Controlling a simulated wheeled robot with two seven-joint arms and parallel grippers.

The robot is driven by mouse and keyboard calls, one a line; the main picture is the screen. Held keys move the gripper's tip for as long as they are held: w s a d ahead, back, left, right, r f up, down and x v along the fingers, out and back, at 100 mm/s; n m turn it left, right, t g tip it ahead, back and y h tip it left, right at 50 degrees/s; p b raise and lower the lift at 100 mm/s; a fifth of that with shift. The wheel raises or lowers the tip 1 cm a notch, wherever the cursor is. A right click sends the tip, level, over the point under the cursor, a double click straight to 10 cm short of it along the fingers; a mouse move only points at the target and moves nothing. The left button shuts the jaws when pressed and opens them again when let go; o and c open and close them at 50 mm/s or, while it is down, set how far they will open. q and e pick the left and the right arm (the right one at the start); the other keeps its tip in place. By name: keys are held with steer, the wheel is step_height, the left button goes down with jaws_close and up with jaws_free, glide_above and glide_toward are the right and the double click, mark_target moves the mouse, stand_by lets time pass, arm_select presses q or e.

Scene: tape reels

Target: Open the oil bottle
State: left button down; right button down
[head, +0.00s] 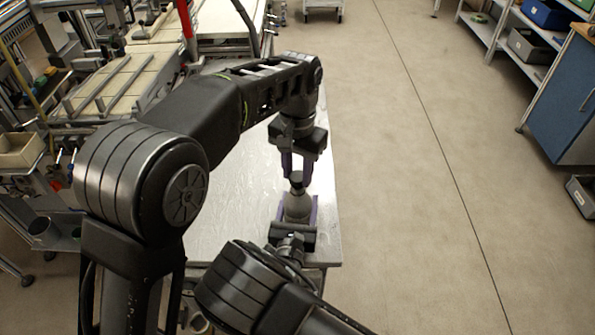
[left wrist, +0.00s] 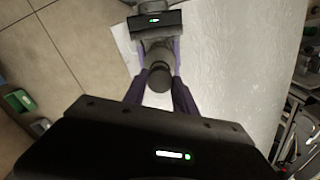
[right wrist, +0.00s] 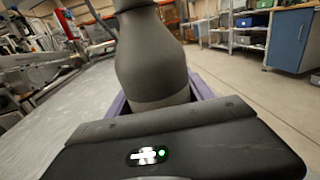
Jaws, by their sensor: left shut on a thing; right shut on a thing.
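The oil bottle (head: 298,208) is grey and stands upright near the right edge of the metal table, with a dark cap (head: 296,179) on top. My left gripper (head: 297,173) comes down from above, its purple fingers shut on the cap. The left wrist view shows the cap's round top (left wrist: 160,76) between the fingertips. My right gripper (head: 298,212) comes in from the near side, its purple fingers shut around the bottle's body.
The wet-looking metal table (head: 225,200) is bare left of the bottle. Racks and workbench equipment (head: 110,85) stand at the left. Open floor (head: 410,190) lies to the right, with a blue cabinet (head: 560,100) and shelves beyond.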

mark_target(297, 176)
arm_select(q)
steer(key=shift+r, duration=1.95)
arm_select(e)
steer(key=shift+c, duration=1.5)
jaws_free()
arm_select(q)
steer(key=shift+f, duration=0.1)
arm_select(e)
steer(key=shift+s, duration=0.1)
